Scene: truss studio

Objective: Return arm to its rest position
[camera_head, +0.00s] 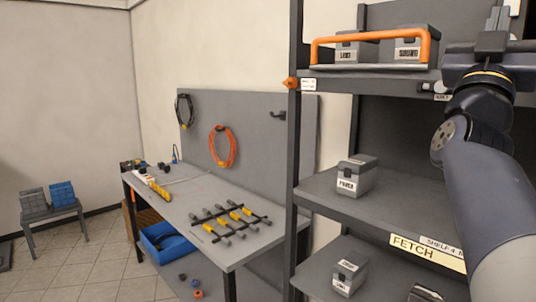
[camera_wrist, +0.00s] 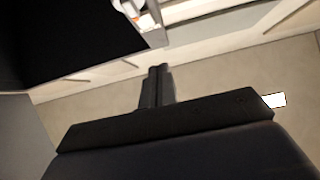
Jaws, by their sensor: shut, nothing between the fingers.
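My arm reaches up along the right side of the head view, in front of the shelf unit. My gripper (camera_wrist: 157,84) shows in the wrist view with its two fingers together and nothing between them. In the head view the top end of the arm is at the upper right, near the upper shelf, and the fingertips are hard to make out there. Whether the arm touches the shelf cannot be told.
The dark shelf unit (camera_head: 293,150) holds several grey boxes, one on the middle shelf (camera_head: 357,179), and an orange-handled rack (camera_head: 370,66) above. A workbench (camera_head: 190,195) with yellow-handled tools stands left. A blue bin (camera_head: 165,243) sits below it. The tiled floor (camera_head: 95,265) at left is mostly clear.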

